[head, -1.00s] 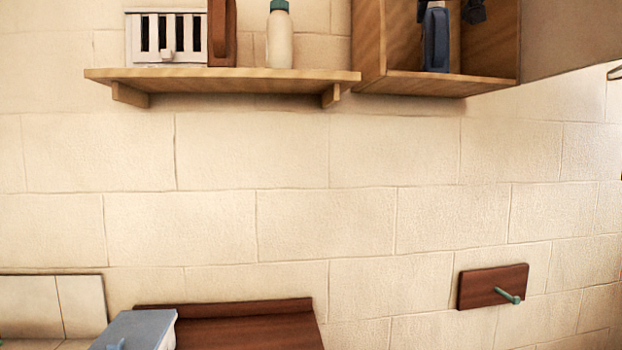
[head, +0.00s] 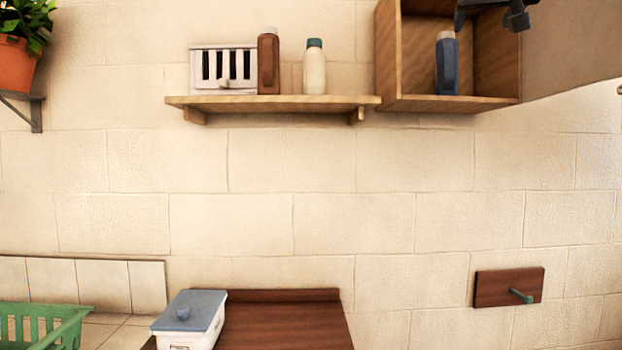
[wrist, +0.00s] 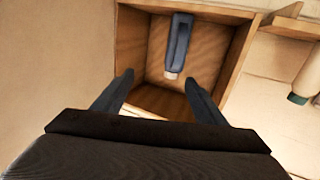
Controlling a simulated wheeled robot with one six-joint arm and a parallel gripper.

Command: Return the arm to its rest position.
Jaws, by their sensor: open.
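My gripper (wrist: 158,90) is open and empty in the wrist view, its two dark fingers spread apart in front of the wooden cubby (wrist: 160,8). A blue bottle with a pale cap (wrist: 179,42) is inside the cubby, beyond the fingers and apart from them. In the head view my gripper (head: 490,14) shows only in part at the top edge, in front of the cubby (head: 388,60). The blue bottle (head: 447,68) stands upright on the cubby floor there, below and left of the gripper.
A wall shelf (head: 270,102) left of the cubby holds a white slotted box (head: 222,82), a brown bottle (head: 268,62) and a cream bottle (head: 315,72). Below are a lidded box (head: 190,318), a green basket (head: 40,325) and a wall peg (head: 520,295). A potted plant (head: 18,60) is upper left.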

